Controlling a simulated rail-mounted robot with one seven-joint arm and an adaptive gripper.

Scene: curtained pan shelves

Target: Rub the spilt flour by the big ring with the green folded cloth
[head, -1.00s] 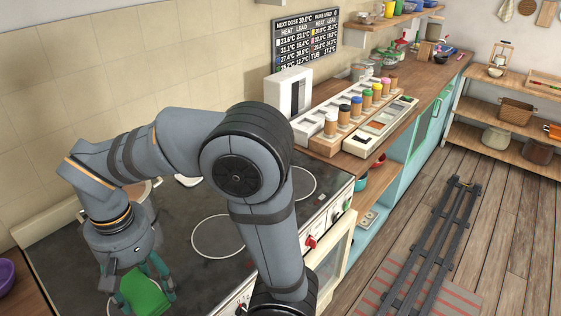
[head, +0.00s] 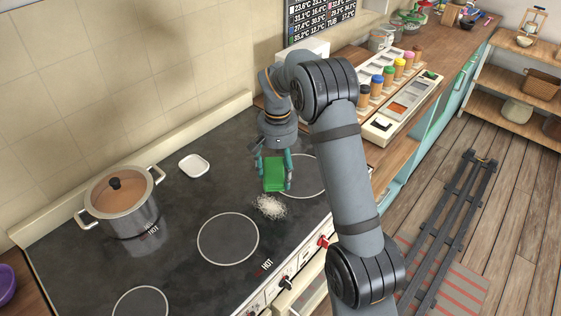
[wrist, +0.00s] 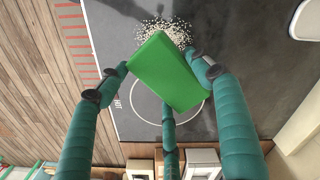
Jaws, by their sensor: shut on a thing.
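My gripper (head: 274,168) is shut on the green folded cloth (head: 274,177), holding it over the dark stove top near the far right ring. In the wrist view the green cloth (wrist: 168,72) sits between the green fingers of my gripper (wrist: 165,75). The spilt flour (head: 269,207) is a white patch on the stove, just in front of the cloth in the head view. The flour (wrist: 166,32) shows beyond the cloth's edge in the wrist view. The ring (head: 303,176) beside it is partly hidden by my arm. Whether the cloth touches the stove is unclear.
A lidded pot (head: 122,203) stands at the left of the stove (head: 185,215). A small white dish (head: 194,166) lies near the back. Another ring (head: 228,239) is bare. A rack of coloured-lid jars (head: 389,78) stands on the counter to the right.

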